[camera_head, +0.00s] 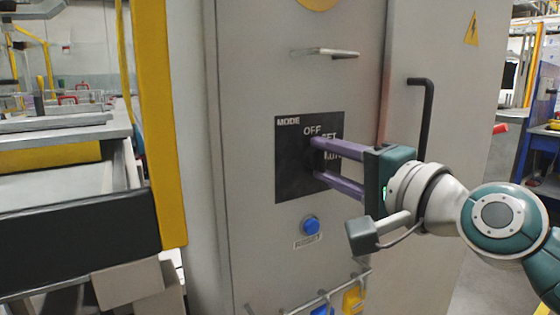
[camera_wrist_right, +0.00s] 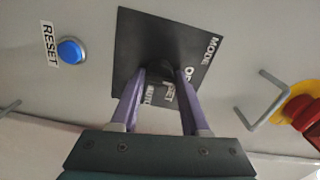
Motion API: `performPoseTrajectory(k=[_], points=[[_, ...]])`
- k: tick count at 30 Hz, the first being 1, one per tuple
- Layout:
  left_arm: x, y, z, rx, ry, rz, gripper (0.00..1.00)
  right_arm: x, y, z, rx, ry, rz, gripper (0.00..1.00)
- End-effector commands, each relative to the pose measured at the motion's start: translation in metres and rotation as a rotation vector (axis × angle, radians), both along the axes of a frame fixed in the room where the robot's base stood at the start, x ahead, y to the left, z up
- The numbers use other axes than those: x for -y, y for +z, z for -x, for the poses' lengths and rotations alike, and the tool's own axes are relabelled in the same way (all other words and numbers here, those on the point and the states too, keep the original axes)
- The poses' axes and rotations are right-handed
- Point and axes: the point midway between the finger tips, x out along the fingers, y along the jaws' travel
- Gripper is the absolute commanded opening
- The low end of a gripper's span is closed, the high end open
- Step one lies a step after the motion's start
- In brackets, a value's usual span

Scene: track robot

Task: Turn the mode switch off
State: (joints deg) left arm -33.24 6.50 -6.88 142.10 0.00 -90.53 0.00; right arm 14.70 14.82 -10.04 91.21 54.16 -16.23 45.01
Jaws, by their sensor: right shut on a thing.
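The mode switch's black plate (camera_head: 291,178) is on the front of a grey cabinet, with MODE and OFF lettered at its top and SET at its right. A further label below SET is partly covered. My right gripper (camera_head: 317,158) reaches in from the right, its two purple fingers at the plate. In the right wrist view the fingers (camera_wrist_right: 160,78) stand on either side of the dark switch knob (camera_wrist_right: 160,68), shut on it. The knob is dark on dark and mostly hidden, so I cannot tell which label it points at. My left gripper is not in view.
A blue reset button (camera_head: 311,226) sits below the plate. A metal handle (camera_head: 325,52) sticks out above it, below a yellow disc (camera_head: 318,3). A black door handle (camera_head: 426,115) is to the right. Hooks with padlocks (camera_head: 353,299) hang below. A yellow post (camera_head: 160,120) stands left.

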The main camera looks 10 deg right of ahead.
Motion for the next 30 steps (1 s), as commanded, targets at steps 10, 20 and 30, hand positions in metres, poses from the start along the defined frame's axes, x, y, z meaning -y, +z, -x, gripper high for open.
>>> performPoseTrajectory(k=[10,20,30], points=[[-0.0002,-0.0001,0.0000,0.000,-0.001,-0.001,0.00,-0.0001,0.0008,-0.0001,0.008,0.000,0.015,0.00],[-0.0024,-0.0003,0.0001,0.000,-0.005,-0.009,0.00,0.0001,0.0006,-0.0001,0.006,0.000,0.015,0.65],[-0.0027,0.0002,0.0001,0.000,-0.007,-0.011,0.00,0.0008,0.0001,0.0016,0.005,0.000,0.014,0.71]])
